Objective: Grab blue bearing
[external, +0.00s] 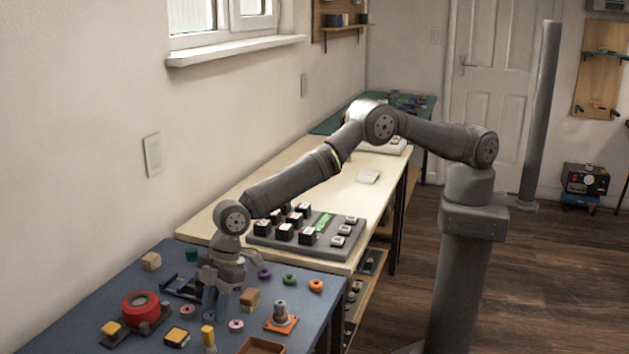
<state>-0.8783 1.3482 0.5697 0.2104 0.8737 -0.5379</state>
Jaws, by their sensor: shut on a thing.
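My gripper (221,308) points down, low over the near blue table. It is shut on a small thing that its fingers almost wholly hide. I take this to be the blue bearing, as no loose blue ring shows elsewhere, but its colour and shape cannot be made out. Beside the gripper to the right lie several ring-shaped parts: a purple ring (264,273), a green ring (289,279) and an orange ring (316,285). A pinkish ring (236,325) lies just in front of the gripper.
A brown block (250,296) stands close to the gripper's right. An orange-based post (281,318) stands farther right. A red round part (140,308), yellow pieces (177,336) and a yellow upright part (208,336) are left and front. A grey board (290,246) with black blocks lies behind.

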